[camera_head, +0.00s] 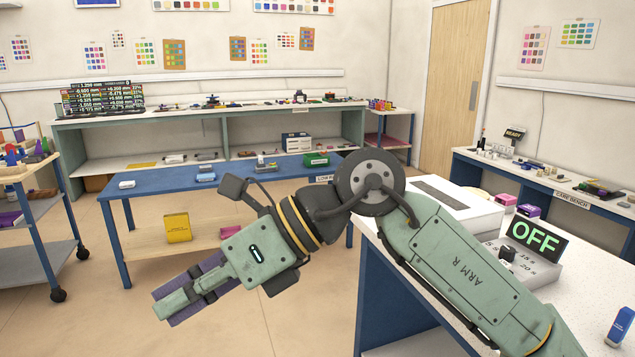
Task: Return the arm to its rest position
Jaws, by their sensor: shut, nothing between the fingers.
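My arm, grey-green and marked "ARM R" (470,265), rises from the lower right, bends at a dark round joint (370,182) and slopes down to the left. My gripper (165,303) is at its end, in the air in front of the blue table, pointing down and left. It is shut and holds nothing. Purple-grey strips (200,306) lie along its fingers. Open floor shows around the gripper.
A white counter (590,290) at right bears a control box with a green "OFF" display (537,238) and a pale flat unit (455,200), partly behind my arm. A blue table (250,185) stands behind the gripper, a wheeled cart (35,260) at left.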

